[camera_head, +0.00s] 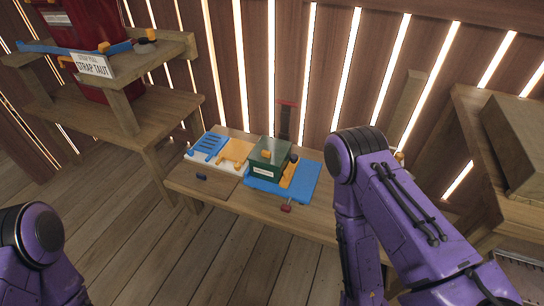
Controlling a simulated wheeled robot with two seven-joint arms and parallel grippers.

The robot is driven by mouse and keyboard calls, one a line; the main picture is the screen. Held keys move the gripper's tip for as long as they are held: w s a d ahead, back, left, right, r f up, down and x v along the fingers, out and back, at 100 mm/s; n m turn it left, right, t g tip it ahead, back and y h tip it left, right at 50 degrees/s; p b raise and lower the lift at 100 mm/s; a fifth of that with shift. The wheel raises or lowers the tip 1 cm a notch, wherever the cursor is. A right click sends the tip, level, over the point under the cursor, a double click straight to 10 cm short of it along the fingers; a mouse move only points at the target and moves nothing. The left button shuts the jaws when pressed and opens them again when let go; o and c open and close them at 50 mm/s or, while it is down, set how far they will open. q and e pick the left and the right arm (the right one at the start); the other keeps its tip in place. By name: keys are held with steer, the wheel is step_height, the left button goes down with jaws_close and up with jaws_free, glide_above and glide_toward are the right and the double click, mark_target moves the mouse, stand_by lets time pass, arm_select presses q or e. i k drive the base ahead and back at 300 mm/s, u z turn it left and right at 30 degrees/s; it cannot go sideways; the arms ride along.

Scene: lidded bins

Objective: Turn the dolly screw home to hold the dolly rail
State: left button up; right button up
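I cannot tell for certain which part is the dolly screw or the dolly rail. A small red piece (286,208) sits at the front edge of the low wooden bench (215,190). A dark upright with a red top (287,104) stands behind the bench. My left arm shows only at the lower left, and my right arm crosses the right of the bench. Neither gripper shows.
Blue and orange slotted pieces (208,146) lie at the bench's left. A red drum (85,25) with a blue strap and a "STRAP TAUT" sign (92,66) stands on a wooden rack at upper left. A wooden box (515,135) is at right. The floor in front is clear.

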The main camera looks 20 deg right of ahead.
mark_target(294, 158)
steer(key=u, duration=0.15)
steer(key=i, duration=1.5)
steer(key=z, duration=2.4)
